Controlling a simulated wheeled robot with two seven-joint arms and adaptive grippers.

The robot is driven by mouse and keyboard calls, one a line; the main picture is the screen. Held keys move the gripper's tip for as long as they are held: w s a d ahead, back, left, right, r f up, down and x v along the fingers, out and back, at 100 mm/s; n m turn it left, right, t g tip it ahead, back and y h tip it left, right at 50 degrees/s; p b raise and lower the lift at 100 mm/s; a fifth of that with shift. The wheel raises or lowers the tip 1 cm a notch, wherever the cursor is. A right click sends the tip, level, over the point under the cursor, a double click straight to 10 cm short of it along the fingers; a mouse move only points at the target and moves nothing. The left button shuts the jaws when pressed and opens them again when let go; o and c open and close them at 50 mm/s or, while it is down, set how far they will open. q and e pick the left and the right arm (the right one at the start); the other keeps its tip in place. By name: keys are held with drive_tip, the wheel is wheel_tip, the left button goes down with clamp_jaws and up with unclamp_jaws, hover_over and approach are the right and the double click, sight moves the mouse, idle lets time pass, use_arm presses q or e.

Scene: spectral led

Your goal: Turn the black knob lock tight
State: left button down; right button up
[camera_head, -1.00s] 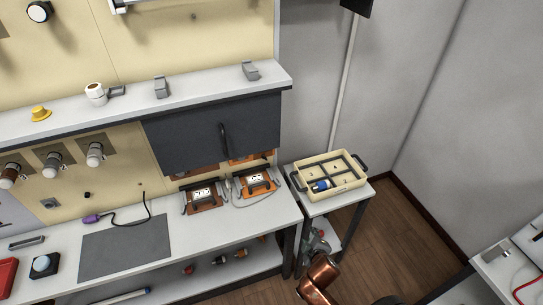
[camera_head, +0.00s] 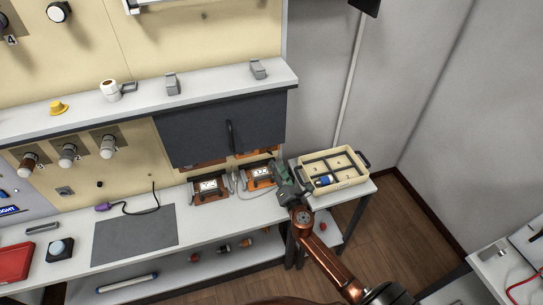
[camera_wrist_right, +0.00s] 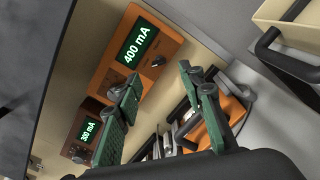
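An orange box (camera_wrist_right: 109,66) with a lit 400 mA display has a small dark knob (camera_wrist_right: 158,61) on its face in the right wrist view. A brown box (camera_wrist_right: 92,112) with a 300 mA display has another dark knob (camera_wrist_right: 80,158). I cannot tell which knob is the black knob lock. My right gripper (camera_head: 284,176) is beside this box; its green fingers (camera_wrist_right: 160,76) are apart with nothing between them. My left gripper is not in view.
A cream tray (camera_head: 364,180) with a blue item stands on the side table to the right. A dark cabinet (camera_head: 195,137) hangs above the boxes. A grey mat (camera_head: 135,236) lies on the bench, left of the boxes.

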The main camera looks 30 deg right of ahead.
sight(271, 154)
drive_tip(key=b+x, duration=0.1)
drive_tip(key=x, duration=0.7)
drive_tip(key=shift+a, duration=0.2)
drive_tip(key=shift+c, duration=0.4)
clamp_jaws()
